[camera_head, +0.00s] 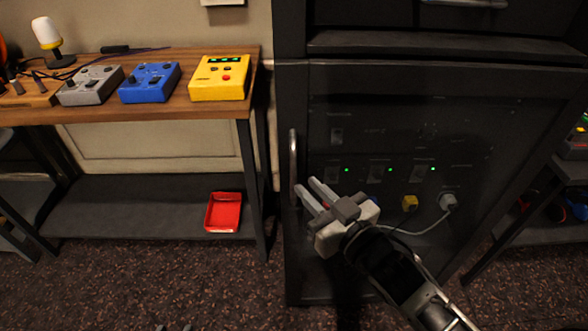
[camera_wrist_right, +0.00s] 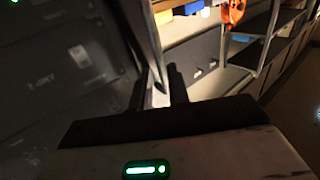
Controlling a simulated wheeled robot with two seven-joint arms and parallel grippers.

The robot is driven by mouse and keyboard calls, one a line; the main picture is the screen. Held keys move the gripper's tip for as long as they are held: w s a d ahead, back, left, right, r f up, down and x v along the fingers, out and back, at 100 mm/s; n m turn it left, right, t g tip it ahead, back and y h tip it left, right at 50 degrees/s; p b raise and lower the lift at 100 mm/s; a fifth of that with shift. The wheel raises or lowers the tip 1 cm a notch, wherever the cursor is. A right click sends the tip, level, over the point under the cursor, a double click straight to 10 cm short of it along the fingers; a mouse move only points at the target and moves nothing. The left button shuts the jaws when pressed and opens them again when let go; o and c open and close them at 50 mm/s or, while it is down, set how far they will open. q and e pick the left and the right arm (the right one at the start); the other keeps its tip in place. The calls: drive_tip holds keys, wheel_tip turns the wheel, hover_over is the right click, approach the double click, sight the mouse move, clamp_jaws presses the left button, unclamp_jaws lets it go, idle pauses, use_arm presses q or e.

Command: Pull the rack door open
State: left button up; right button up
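The black rack door (camera_head: 400,265) stands at the centre right and looks shut against its frame. Its upright metal handle (camera_head: 293,150) is on the door's left edge. My right gripper (camera_head: 304,187) is beside the handle's lower part, with its two fingers apart and pointing up-left. The fingertips overlap the handle in the head view; I cannot tell whether they touch it. In the right wrist view, the pale upright handle (camera_wrist_right: 148,45) runs down towards the fingers. My left gripper (camera_head: 173,328) shows only as two small separated grey tips at the bottom edge.
A wooden desk (camera_head: 180,103) at the left carries grey, blue and yellow boxes. A red tray (camera_head: 223,212) lies on the shelf below. A grey plug (camera_head: 447,201) with a cable and a yellow plug (camera_head: 410,203) show at the rack. The carpet (camera_head: 120,280) is clear.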

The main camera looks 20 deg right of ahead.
sight(295, 175)
drive_tip(key=x, duration=0.6)
drive_tip(key=shift+s, duration=0.1)
clamp_jaws()
